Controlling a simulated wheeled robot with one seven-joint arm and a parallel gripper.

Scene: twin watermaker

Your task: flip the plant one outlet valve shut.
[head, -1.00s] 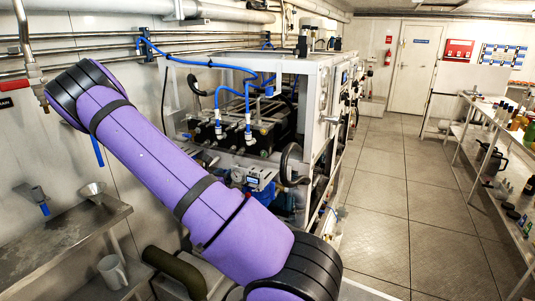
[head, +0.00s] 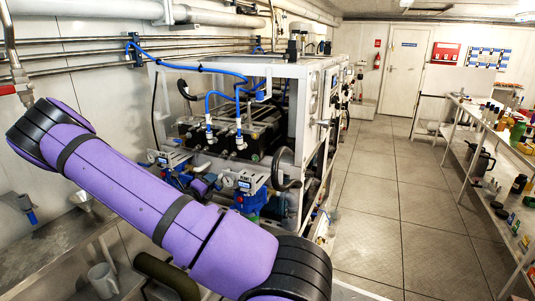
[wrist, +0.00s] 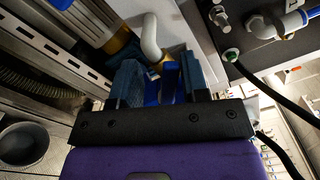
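In the wrist view my gripper (wrist: 160,88) has two dark blue fingers standing apart. A bright blue lever-like part (wrist: 166,84) shows between them, close to the right finger; I cannot tell if they touch. Just beyond it are a small yellow fitting (wrist: 157,67) and a bent pale grey pipe (wrist: 151,38). The blue part may be a valve handle, but no label shows. In the head view my purple arm reaches down in front of the white-framed watermaker (head: 310,98), and my gripper is out of sight.
A hose (wrist: 264,90) and pipe fittings (wrist: 281,22) lie to the right in the wrist view. Open floor (head: 385,195) lies right of the machine, before a loaded bench (head: 470,105).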

